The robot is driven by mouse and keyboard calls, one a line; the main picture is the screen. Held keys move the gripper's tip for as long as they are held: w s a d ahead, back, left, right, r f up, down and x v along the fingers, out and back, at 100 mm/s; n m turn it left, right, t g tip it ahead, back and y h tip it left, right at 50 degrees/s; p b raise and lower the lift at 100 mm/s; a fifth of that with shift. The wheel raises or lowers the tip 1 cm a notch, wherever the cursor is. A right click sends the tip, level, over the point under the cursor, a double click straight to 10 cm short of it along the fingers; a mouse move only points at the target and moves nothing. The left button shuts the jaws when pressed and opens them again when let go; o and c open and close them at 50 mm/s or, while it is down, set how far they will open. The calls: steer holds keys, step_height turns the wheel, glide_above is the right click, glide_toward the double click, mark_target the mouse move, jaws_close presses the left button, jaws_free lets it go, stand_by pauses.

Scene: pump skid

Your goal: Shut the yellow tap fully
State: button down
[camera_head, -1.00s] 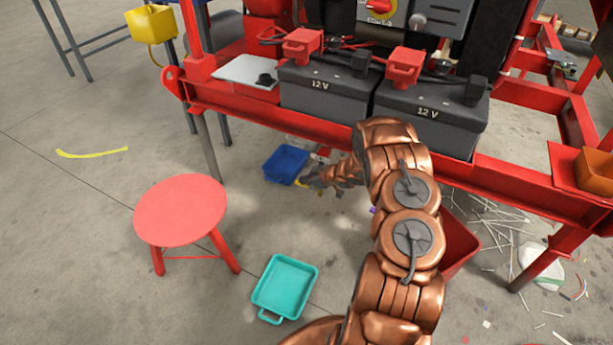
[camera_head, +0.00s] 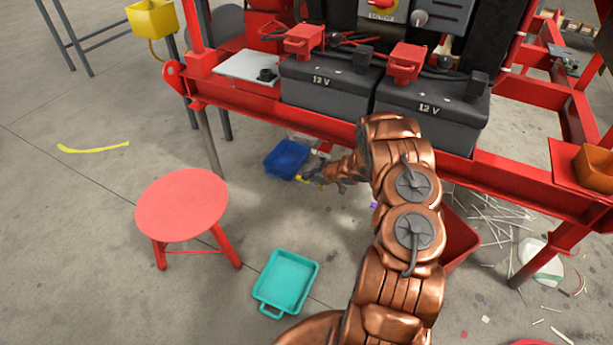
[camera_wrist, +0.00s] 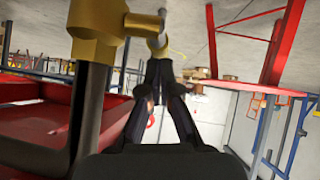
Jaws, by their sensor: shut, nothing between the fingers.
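The yellow tap (camera_wrist: 97,32) is large in the upper left of the wrist view, a brass-coloured body on a dark upright pipe. A thinner stem (camera_wrist: 143,24) runs right from it to a small pale end piece. My gripper (camera_wrist: 159,66) is shut and empty, its fingertips just below that end piece in the picture. I cannot tell whether they touch. In the head view my gripper (camera_head: 322,176) is low under the skid's front beam, partly hidden by my copper arm. A small yellow bit (camera_head: 303,179) shows beside it. How far the tap is turned cannot be told.
A blue bin (camera_head: 285,158) stands on the floor just left of my gripper. The red skid beam (camera_head: 270,123) with black batteries is above. A red stool (camera_head: 182,205) and a teal tray (camera_head: 286,282) stand in front. A red bin (camera_head: 458,241) is right of my arm.

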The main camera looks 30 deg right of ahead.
steer(key=shift+s+d, duration=0.2)
steer(key=shift+s, duration=0.15)
steer(key=shift+r, duration=0.15)
